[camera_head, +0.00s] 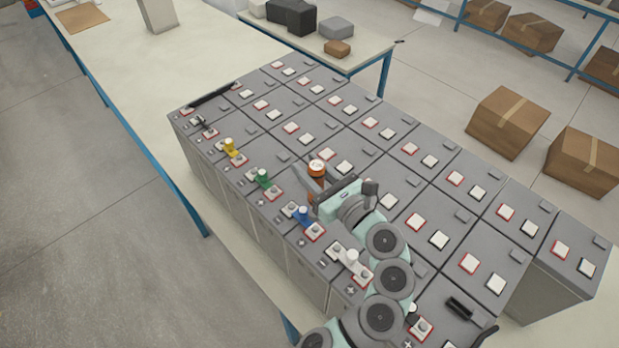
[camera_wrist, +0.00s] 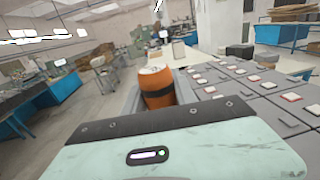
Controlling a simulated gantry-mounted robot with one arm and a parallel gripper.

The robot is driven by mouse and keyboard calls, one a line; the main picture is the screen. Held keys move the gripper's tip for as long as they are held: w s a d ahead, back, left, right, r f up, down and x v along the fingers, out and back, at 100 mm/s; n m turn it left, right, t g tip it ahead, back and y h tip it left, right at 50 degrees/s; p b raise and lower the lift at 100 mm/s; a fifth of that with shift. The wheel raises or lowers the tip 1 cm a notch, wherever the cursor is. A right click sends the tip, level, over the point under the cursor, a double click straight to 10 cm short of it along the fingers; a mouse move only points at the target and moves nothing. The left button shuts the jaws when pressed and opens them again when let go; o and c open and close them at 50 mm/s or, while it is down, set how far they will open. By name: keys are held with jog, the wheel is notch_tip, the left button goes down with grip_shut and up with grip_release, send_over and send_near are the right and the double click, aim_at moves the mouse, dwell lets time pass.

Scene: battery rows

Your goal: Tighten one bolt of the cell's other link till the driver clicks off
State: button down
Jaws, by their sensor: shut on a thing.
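My gripper (camera_head: 314,184) is shut on an orange driver (camera_head: 317,168) with a pale top, held above the battery cells. The driver also shows upright in the wrist view (camera_wrist: 157,90), beyond the dark plate of my gripper; its lower end is hidden. Along the near row of cells, coloured links bridge the terminals: yellow (camera_head: 230,148), green (camera_head: 264,179), blue (camera_head: 304,217) and white (camera_head: 350,259). The blue link lies just below my gripper, the green one to its left. I cannot tell whether the driver touches any bolt.
Rows of grey cells (camera_head: 376,152) with red-rimmed and white pads fill the bench. A black bar (camera_head: 212,96) lies at the far left corner and a black piece (camera_head: 459,307) at the near right. Cardboard boxes (camera_head: 509,120) stand on the floor at right. The bench at upper left is mostly clear.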

jog(key=shift+d, duration=0.1)
jog(key=shift+f+b, duration=1.3)
jog(key=shift+f, duration=1.35)
jog(key=shift+f+b, duration=0.35)
jog(key=shift+f, duration=0.45)
jog(key=shift+f, duration=0.3)
dwell(1.3)
jog(key=shift+r+p, duration=0.15)
jog(key=shift+p, duration=0.15)
